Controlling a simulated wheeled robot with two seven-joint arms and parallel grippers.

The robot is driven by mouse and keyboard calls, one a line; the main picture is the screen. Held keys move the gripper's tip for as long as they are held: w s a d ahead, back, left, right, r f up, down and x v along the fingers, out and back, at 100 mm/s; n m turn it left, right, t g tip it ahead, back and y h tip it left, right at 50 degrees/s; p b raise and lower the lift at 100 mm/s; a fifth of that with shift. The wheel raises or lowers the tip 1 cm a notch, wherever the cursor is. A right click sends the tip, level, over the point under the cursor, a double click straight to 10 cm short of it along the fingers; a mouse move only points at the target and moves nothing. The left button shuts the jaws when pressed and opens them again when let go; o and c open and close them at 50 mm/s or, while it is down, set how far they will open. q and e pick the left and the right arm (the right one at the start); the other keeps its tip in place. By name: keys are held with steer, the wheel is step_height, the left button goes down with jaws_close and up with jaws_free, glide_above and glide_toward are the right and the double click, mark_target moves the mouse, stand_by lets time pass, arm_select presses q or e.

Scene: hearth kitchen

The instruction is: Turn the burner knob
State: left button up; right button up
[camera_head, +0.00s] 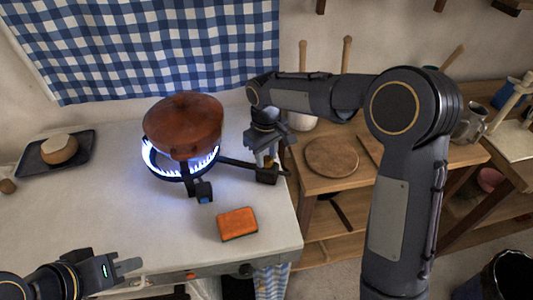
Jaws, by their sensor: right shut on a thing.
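A burner (178,172) burns with blue-white flames on the pale worktop, under a round reddish-brown pot (184,122). A dark arm runs right from it to a small black block (267,176). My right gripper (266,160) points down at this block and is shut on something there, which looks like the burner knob. The fingers mostly hide the knob, and its angle cannot be read. Another black block with a blue mark (204,192) sits at the burner's front. My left gripper (128,272) is low at the left, over the worktop's front edge, away from the burner.
An orange sponge-like block (238,224) lies in front of the burner. A dark tray (58,152) with a round loaf-like thing is at the left. A wooden shelf unit with a round board (331,157) stands right. The worktop's left front is clear.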

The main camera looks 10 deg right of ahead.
mark_target(266, 158)
stand_by(0.3)
steer(key=o, duration=1)
steer(key=shift+c, duration=0.2)
step_height(266, 158, up, 8)
steer(key=shift+f, duration=0.1)
